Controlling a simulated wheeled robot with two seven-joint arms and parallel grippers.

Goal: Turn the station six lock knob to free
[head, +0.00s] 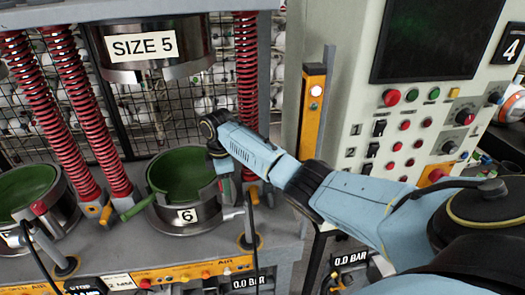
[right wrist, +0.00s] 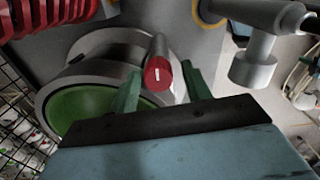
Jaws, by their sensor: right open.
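The station six mould (head: 187,216) is a steel ring with a "6" label and a green bowl inside. Its lock knob (right wrist: 158,76) is red with a white mark on its end, on a grey stem beside the ring in the right wrist view. In the head view the knob is mostly hidden by my right gripper (head: 224,174), which points down at the mould's right rim. In the right wrist view my right gripper (right wrist: 161,72) is open, its green fingers on either side of the knob with gaps visible. My left gripper is not in view.
The size 5 press head (head: 155,50) hangs above the mould. The control cabinet (head: 345,90) stands right. A grey fitting (right wrist: 253,66) is near the gripper.

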